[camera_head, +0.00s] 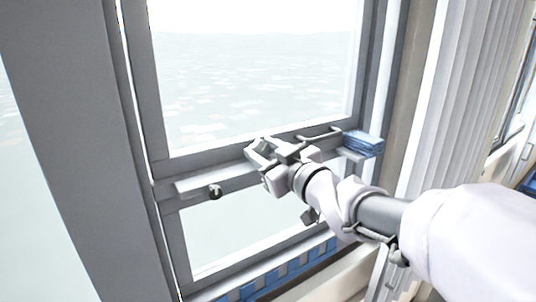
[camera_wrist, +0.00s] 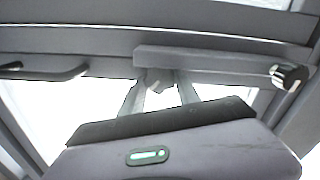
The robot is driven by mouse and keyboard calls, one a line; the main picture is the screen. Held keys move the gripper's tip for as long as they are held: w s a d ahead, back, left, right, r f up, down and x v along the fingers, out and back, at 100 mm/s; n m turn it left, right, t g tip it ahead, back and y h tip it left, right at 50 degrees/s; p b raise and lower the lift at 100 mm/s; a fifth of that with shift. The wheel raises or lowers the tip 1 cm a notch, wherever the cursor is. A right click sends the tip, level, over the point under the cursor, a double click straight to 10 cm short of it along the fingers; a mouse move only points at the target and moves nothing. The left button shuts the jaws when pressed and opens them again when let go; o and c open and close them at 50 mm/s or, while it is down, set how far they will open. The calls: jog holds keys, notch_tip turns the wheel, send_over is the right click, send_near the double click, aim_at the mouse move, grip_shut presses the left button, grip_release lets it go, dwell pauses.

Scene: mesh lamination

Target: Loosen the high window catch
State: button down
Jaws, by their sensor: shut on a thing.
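The window (camera_head: 255,75) has a grey frame with a cross rail between its upper and lower panes. My gripper (camera_head: 262,152) is at the middle of this rail.
A dark round knob (camera_head: 215,191) sits on the rail left of my gripper; it also shows in the wrist view (camera_wrist: 288,76). A thin handle (camera_head: 320,133) and folded blue cloths (camera_head: 362,142) are to the right. A pale curtain (camera_head: 455,90) hangs farther right.

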dwell(0.3)
jog(key=c, duration=0.9)
grip_release()
jog(key=b+v, duration=0.1)
jog(key=v, duration=1.6)
jog(key=shift+s+d, duration=0.15)
